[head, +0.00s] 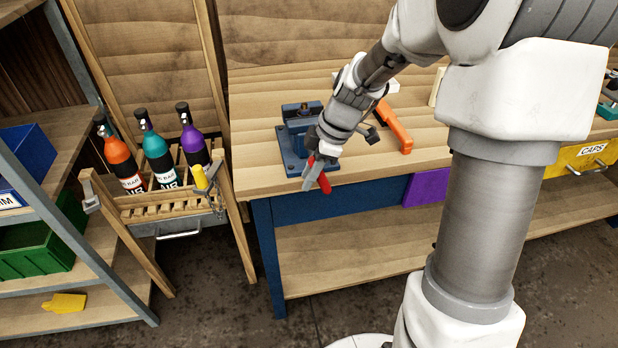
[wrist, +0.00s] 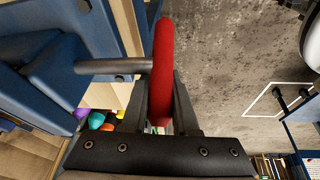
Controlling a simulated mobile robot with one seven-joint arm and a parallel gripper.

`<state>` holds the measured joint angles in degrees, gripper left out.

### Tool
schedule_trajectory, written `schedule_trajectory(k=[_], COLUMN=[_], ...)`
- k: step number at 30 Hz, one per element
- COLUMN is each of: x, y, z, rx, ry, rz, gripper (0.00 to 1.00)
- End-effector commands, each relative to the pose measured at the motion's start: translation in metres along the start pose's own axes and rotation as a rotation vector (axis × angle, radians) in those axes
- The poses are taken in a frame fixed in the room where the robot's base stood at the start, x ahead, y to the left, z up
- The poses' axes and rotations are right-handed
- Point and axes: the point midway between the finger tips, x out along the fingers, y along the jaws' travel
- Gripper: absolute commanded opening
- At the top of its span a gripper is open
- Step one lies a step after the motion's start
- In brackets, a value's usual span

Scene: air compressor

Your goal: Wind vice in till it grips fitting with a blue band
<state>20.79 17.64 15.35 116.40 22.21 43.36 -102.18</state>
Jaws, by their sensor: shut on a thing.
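The blue vice (head: 291,143) stands on the workbench near its front left corner, partly covered by my gripper. Its red handle (head: 324,183) sticks out past the bench's front edge. My gripper (head: 316,168) is shut on this handle. In the wrist view the red handle (wrist: 163,60) runs between my two fingers (wrist: 161,105), and a grey screw rod (wrist: 112,66) joins it to the blue vice body (wrist: 45,70). A small dark piece (head: 304,109) shows at the vice's top; I cannot make out a blue band or whether the jaws touch it.
An orange tool (head: 394,127) lies on the workbench (head: 260,104) right of my gripper. A wooden rack (head: 165,207) with orange, teal and purple bottles stands left of the bench. A yellow CAPS drawer (head: 590,155) is at the right. The floor in front is clear.

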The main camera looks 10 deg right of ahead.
Motion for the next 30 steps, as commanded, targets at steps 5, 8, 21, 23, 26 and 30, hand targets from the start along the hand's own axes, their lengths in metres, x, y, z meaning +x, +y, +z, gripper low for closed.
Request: schedule_trajectory(k=[5,8,21,23,26,30], x=[0.001,0.0,-0.009,-0.009,-0.011,-0.014], y=[0.001,0.001,0.001,0.001,0.001,0.001], z=[0.004,0.005,0.007,0.009,0.01,0.011], rx=[0.026,0.035,0.084,0.093,0.104,0.118], ry=[0.152,0.246,0.656,0.712,0.801,0.917], rz=[-0.022,-0.037,-0.103,-0.112,-0.127,-0.148], gripper=[0.0,0.0,0.0,0.0,0.0,0.0])
